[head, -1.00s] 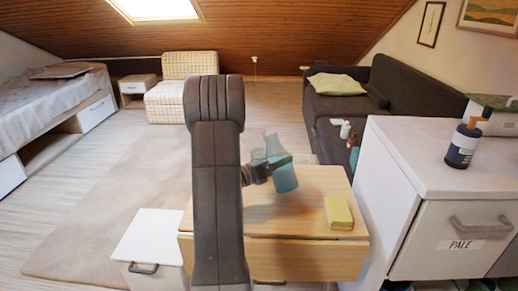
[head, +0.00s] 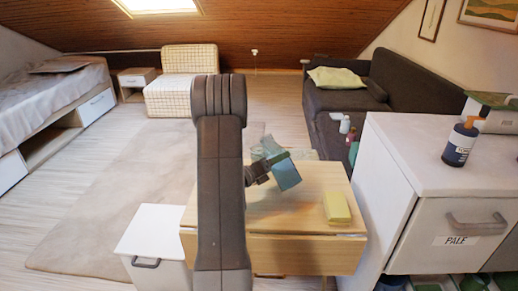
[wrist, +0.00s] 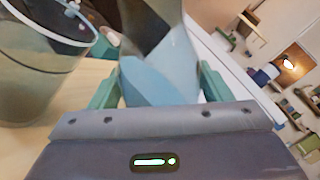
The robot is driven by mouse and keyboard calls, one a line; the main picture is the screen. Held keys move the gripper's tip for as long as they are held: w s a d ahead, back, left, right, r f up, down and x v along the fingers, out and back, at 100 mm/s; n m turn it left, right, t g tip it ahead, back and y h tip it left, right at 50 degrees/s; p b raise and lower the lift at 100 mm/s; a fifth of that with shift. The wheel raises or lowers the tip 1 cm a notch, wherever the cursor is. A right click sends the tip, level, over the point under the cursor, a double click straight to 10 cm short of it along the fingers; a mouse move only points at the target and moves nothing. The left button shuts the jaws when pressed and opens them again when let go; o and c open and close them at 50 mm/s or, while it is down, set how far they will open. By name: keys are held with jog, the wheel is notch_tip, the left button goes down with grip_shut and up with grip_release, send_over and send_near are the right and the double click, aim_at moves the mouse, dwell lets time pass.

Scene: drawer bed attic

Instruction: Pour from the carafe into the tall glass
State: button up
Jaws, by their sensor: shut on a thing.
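The carafe (head: 287,176) is clear with blue liquid inside. It is tilted above the wooden table, its top leaning left in the head view. My gripper (head: 268,165) is shut on it; in the wrist view, the green fingers (wrist: 160,88) stand on either side of the carafe (wrist: 160,72). The tall glass (wrist: 40,75) shows large at the left of the wrist view, close beside the carafe. In the head view, a faint clear shape behind my gripper may be the glass. I cannot tell whether liquid is flowing or how much the glass holds.
The wooden table (head: 290,222) carries a yellow block (head: 337,208) at its right. A white cabinet (head: 440,200) labelled PALE stands to the right, with a pump bottle (head: 461,142) on top. A small white cabinet (head: 155,232) stands left of the table.

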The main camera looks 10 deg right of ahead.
aim_at(271, 157)
jog(key=shift+s+d+r+n+t+p, duration=0.15)
jog(key=shift+r+n+p, duration=0.1)
jog(key=shift+n+p, duration=0.3)
jog(key=shift+s+a+r+n+t+p, duration=0.1)
jog(key=shift+r+n+p, duration=0.15)
jog(key=shift+n+p, duration=0.25)
jog(key=shift+s+d+r+n+t+p, duration=0.15)
jog(key=shift+r+n+p, duration=0.2)
jog(key=shift+n, duration=0.3)
dwell(0.6)
jog(key=shift+f+n+p, duration=0.2)
jog(key=shift+n+p, duration=0.35)
jog(key=shift+n, duration=0.35)
dwell(0.4)
jog(key=shift+w+a+r+n+t+p, duration=0.1)
jog(key=shift+w+r+n+t+p, duration=0.15)
jog(key=shift+r+n+p, duration=0.45)
jog(key=shift+w+a+r+n+t+p, duration=0.2)
jog(key=shift+n+p, duration=0.6)
jog(key=shift+p, duration=0.6)
dwell(2.3)
